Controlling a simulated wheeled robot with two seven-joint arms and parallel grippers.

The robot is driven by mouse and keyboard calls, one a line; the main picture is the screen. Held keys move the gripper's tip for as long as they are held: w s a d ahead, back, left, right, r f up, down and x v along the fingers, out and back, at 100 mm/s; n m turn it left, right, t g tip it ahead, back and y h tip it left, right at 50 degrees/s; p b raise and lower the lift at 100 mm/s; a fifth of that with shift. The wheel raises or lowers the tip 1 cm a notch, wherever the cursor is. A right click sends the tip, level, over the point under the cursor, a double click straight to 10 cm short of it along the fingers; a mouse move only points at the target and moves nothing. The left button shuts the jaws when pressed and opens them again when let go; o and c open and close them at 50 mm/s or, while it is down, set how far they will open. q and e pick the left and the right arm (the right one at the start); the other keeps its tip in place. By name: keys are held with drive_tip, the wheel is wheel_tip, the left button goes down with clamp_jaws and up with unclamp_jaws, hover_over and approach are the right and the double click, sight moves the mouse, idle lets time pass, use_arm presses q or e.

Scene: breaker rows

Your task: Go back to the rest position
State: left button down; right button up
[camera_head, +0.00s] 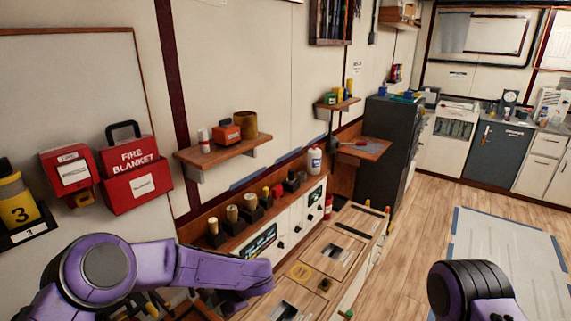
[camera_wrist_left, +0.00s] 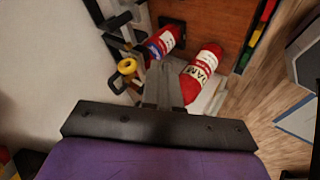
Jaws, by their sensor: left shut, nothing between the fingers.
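My left arm (camera_head: 200,265) is purple and comes in from the left of the head view, in front of the wooden counter and the panel (camera_head: 285,225) with dials. Its gripper is mostly hidden there. In the left wrist view my left gripper (camera_wrist_left: 163,85) is shut and empty, with its grey fingers together. Beyond the fingers lie two red bottles or extinguishers, one at the upper left (camera_wrist_left: 163,42) and one at the right (camera_wrist_left: 201,72). My right arm (camera_head: 470,285) shows only as a purple and black part at the lower right, and its gripper is out of view.
A shelf (camera_head: 215,150), a red fire blanket box (camera_head: 135,175) and several dark-based knobs (camera_head: 232,213) line the left wall. A dark cabinet (camera_head: 390,150) stands farther back. A yellow ring (camera_wrist_left: 128,67) shows in the wrist view.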

use_arm(q)
drive_tip(key=s+a+f+m+t+h+b, duration=0.1)
drive_tip(key=s+a+f+m+t+b, duration=0.15)
drive_tip(key=s+f+m, duration=0.45)
drive_tip(key=s+a+f+m+t+h+b, duration=0.1)
drive_tip(key=s+f+m+t+b, duration=0.15)
drive_tip(key=f+m, duration=0.4)
drive_tip(key=s+a+f+m+g+h+b, duration=0.1)
drive_tip(key=s+f, duration=0.3)
drive_tip(key=s, duration=0.4)
drive_tip(key=s+a+f+m+g+b, duration=0.1)
drive_tip(key=s+a+f+m+b, duration=0.1)
drive_tip(key=s, duration=0.6)
drive_tip(key=s+a+f+m+g+h+b, duration=0.1)
drive_tip(key=s+a+f+m+b, duration=0.1)
drive_tip(key=s+f, duration=0.4)
drive_tip(key=s+a+b, duration=0.1)
drive_tip(key=s+a, duration=0.1)
drive_tip(key=shift+s+a+m+g+h, duration=0.3)
drive_tip(key=shift+s+a+m, duration=0.05)
drive_tip(key=shift+s, duration=0.05)
